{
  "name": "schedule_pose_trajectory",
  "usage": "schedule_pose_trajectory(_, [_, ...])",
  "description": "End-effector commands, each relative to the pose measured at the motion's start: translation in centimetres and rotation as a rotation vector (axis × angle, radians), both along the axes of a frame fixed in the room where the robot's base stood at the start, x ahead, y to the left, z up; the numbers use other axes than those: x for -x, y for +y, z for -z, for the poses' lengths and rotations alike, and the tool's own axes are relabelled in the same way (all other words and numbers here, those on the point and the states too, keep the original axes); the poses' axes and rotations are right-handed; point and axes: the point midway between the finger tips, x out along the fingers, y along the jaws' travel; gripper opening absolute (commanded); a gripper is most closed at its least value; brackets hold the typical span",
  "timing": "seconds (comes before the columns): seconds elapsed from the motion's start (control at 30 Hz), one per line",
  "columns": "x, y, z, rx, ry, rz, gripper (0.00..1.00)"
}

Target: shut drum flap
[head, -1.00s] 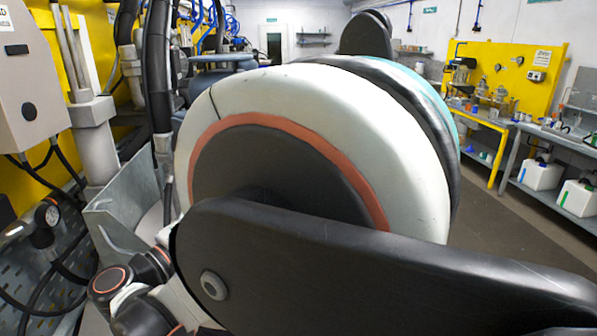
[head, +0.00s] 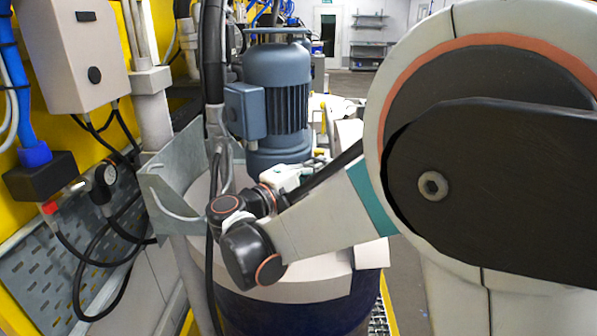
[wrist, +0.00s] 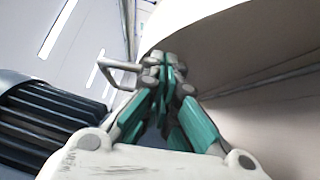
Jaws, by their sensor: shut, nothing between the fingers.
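The drum (head: 310,312) stands below my arm in the head view, with a dark blue body and a pale lid (head: 300,290). A pale upright panel (head: 347,132) behind my arm looks like the raised flap; most of it is hidden. In the wrist view a broad, pale, curved surface (wrist: 250,60) fills the right side and is probably this flap. My gripper (wrist: 165,68), with green finger pads, is shut and empty beside that surface; I cannot tell whether it touches. In the head view my gripper (head: 312,170) is small and partly hidden behind my arm.
A blue-grey motor (head: 275,92) stands on the lid close to my gripper; its dark fins (wrist: 45,110) show in the wrist view. A metal bracket (head: 170,190), hoses and a control box (head: 75,55) crowd the left. Open floor lies at the back.

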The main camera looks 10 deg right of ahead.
Motion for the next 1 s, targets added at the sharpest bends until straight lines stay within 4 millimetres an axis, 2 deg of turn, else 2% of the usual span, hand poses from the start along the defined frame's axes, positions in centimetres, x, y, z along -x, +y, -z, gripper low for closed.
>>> schedule_pose_trajectory(0.2, [0.3,-1.2,-0.2,0.0,0.0,0.001,0.0])
schedule_pose_trajectory(1.0, [-0.5,-1.9,-0.6,-0.071,-0.014,0.001,0.0])
